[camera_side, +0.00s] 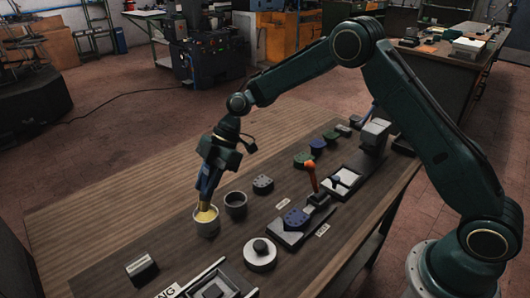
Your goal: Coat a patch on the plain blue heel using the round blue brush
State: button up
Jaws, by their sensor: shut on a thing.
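My gripper (212,172) points down at the left-centre of the table and is shut on a brush (204,205) with a blue handle and a yellowish lower end. The brush's lower end is at the mouth of a light grey pot (206,228) with pale yellow content. Its tip is hidden in the pot. A blue heel (318,146) that looks plain lies further back on the table, right of my gripper and well apart from it. Another blue heel with dark holes (296,218) sits on the press (290,236) with the orange-red lever.
A darker pot (236,201) stands close to the right of the light pot. A grey heel with holes (263,183) and a green heel (303,160) lie behind. A round lidded tin (260,256), a tray (346,182) and a block (142,268) stand around. The table's left strip is clear.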

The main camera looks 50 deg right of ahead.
aim_at(212, 170)
jog(key=shift+r, duration=2.05)
jog(key=shift+d+f+m+t, duration=0.25)
jog(key=shift+d+m+t, duration=0.15)
jog(key=shift+m+t, duration=0.5)
jog(key=m, duration=0.1)
jog(key=d+m, duration=0.1)
jog(key=shift+f+m+t+h, duration=0.3)
jog(key=shift+f+t, duration=0.05)
jog(key=shift+t, duration=0.05)
jog(key=s+d+f+m+t+h, duration=0.1)
jog(key=s+d+m+t+h, duration=0.1)
jog(key=d+m, duration=0.4)
jog(key=s+d+f+m+t+h, duration=0.2)
jog(key=s+d+m+h, duration=0.2)
jog(key=d, duration=0.6)
jog(key=s+m, duration=0.2)
jog(key=m, duration=0.1)
jog(key=shift+d+m, duration=0.25)
jog(key=shift+m, duration=0.05)
jog(key=shift+r, duration=0.1)
